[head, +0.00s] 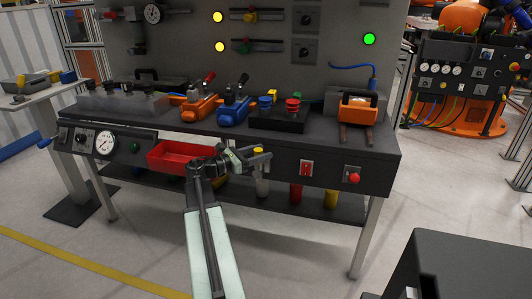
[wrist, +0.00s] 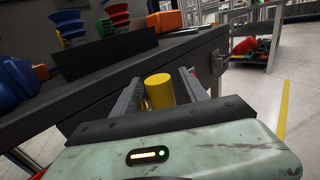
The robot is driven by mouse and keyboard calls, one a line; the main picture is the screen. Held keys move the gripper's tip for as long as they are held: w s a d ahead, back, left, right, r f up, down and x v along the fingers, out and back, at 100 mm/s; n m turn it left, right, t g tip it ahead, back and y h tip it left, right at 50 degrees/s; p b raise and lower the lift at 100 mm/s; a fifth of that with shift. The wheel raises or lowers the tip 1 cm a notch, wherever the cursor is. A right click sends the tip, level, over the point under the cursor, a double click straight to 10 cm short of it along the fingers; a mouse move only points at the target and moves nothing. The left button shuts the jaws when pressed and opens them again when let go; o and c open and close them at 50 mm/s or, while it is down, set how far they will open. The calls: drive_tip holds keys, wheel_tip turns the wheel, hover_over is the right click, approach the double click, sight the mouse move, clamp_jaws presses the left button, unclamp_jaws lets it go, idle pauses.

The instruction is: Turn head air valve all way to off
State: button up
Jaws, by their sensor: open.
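My gripper (head: 256,157) is open at the front edge of the workbench. In the wrist view my gripper (wrist: 161,77) has a yellow cylinder (wrist: 159,92) between its two fingers, with gaps at the sides. No readable label marks the head air valve.
The workbench (head: 350,143) carries an orange vise (head: 197,112), a blue vise (head: 235,112) and an orange meter (head: 358,108). A red tray (head: 165,156), a red switch (head: 306,169) and a red button (head: 354,178) are along its front. Floor at front right is open up to a dark cabinet (head: 475,265).

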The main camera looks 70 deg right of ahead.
drive_tip(key=shift+x, duration=1.1)
clamp_jaws()
idle(0.6)
